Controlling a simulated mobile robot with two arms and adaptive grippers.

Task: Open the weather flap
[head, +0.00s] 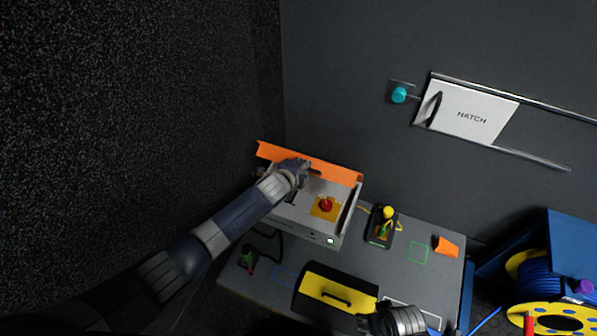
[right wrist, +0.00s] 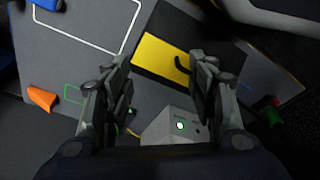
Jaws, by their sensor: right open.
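The orange weather flap (head: 335,172) stands raised along the back edge of a pale box (head: 335,222) in the head view. A red knob (head: 326,204) on a yellow plate shows uncovered inside the box. My left gripper (head: 312,172) is at the flap's front side, close to it; its fingers are small and dark, so contact and opening cannot be told. My right gripper (head: 378,324) is low in the head view, by the table's front. In the right wrist view my right gripper (right wrist: 160,80) is open and empty, and the box's green light (right wrist: 180,126) shows beyond it.
A yellow-and-black case (head: 335,292) lies in front of the box. A yellow-knobbed device (head: 383,228) and an orange wedge (head: 445,246) stand to the right. A hatch (head: 465,112) is on the wall. Blue cable reels (head: 555,275) are at far right.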

